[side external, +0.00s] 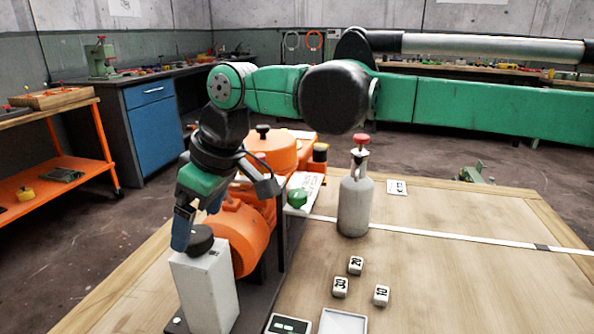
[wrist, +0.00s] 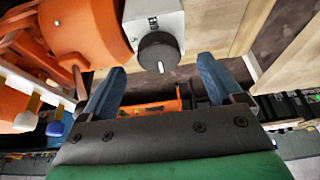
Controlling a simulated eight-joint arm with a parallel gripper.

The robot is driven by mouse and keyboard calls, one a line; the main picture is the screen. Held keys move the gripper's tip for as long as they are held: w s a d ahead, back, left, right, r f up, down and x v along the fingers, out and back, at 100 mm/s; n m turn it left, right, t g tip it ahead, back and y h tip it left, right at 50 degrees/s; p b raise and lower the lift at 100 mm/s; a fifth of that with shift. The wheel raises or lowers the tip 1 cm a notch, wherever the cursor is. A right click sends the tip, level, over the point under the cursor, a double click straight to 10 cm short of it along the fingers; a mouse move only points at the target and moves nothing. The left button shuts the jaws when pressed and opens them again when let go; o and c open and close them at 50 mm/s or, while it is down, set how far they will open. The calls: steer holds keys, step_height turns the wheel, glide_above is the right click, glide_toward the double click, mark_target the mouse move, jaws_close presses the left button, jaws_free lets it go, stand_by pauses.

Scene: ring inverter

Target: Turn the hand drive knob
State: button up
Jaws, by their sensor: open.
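The hand drive knob (side external: 200,238) is a dark round knob on the top of a light grey box (side external: 206,293) at the near end of the orange machine (side external: 232,236). In the wrist view the knob (wrist: 158,53) shows a white index mark on its rim. My gripper (side external: 184,226) points down close behind the knob in the side view. In the wrist view its two blue fingers (wrist: 160,72) are spread apart, with the knob just beyond the gap between their tips. Nothing is held. Contact with the knob cannot be made out.
A grey bottle with a red cap (side external: 354,200) stands on the wooden table (side external: 440,250). Several numbered white blocks (side external: 356,265) lie in front of it. A pale tray (side external: 343,322) and a dark panel (side external: 288,325) sit at the front edge. The table's right side is mostly clear.

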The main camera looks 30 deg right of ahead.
steer(key=shift+x, duration=1.1)
steer(key=c, duration=1.3)
steer(key=shift+m, duration=0.3)
steer(key=m, duration=0.2)
steer(key=m+t+h, duration=0.1)
steer(key=m, duration=0.1)
steer(key=shift+s+h, duration=0.1)
steer(key=shift+h, duration=0.2)
steer(key=m+h, duration=0.1)
steer(key=m, duration=0.3)
steer(key=shift+a+m+h, duration=0.15)
steer(key=shift+m+h, duration=0.25)
steer(key=m+h, duration=0.1)
steer(key=m, duration=0.1)
steer(key=m+h, duration=0.1)
steer(key=m, duration=0.2)
steer(key=shift+a+m, duration=0.1)
steer(key=shift+m, duration=0.2)
steer(key=m+g+h, duration=0.1)
steer(key=m, duration=0.2)
steer(key=shift+m, duration=0.3)
steer(key=shift+m+g, duration=0.3)
steer(key=shift+m, duration=0.2)
